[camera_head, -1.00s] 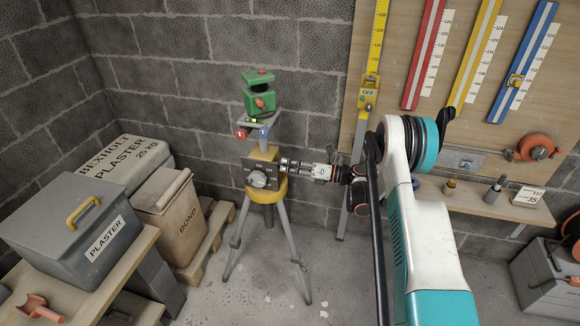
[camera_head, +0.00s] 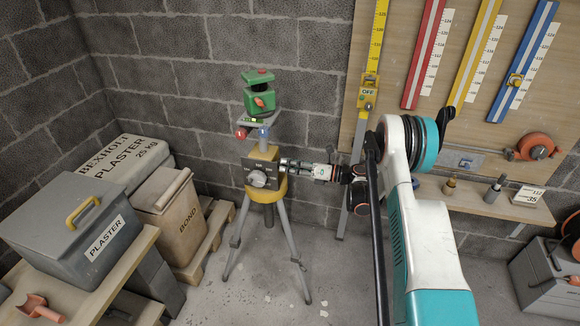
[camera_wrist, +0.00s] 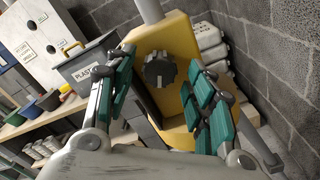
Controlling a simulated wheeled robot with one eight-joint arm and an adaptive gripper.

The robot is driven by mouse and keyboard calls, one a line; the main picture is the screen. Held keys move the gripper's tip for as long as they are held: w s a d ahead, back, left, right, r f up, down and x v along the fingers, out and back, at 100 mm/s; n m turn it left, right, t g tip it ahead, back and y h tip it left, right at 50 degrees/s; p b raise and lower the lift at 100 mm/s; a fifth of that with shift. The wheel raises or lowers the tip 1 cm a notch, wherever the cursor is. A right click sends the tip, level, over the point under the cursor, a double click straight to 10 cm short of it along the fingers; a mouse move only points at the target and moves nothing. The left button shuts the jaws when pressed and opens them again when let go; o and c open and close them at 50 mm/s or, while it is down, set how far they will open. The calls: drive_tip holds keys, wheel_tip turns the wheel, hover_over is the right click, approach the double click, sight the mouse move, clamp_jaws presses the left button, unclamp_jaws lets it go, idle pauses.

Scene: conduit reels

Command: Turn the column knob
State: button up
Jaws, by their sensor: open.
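In the wrist view the knob (camera_wrist: 159,71) looks dark and sits ahead, between and beyond the fingers. My gripper (camera_head: 285,166) comes in from the right beside the column head. In the wrist view my gripper (camera_wrist: 160,88) is open, with green-padded fingers spread to either side of the knob's place in the picture. No contact with the knob shows.
A green laser level (camera_head: 259,98) stands on top of the column, with a red knob (camera_head: 241,134) and a blue one (camera_head: 264,134) below it. Grey tripod legs (camera_head: 290,245) spread beneath. A grey plaster box (camera_head: 75,235) and a bond bag (camera_head: 168,220) are left. A block wall is behind.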

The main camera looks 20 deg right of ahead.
drive_tip(key=v, duration=1.2)
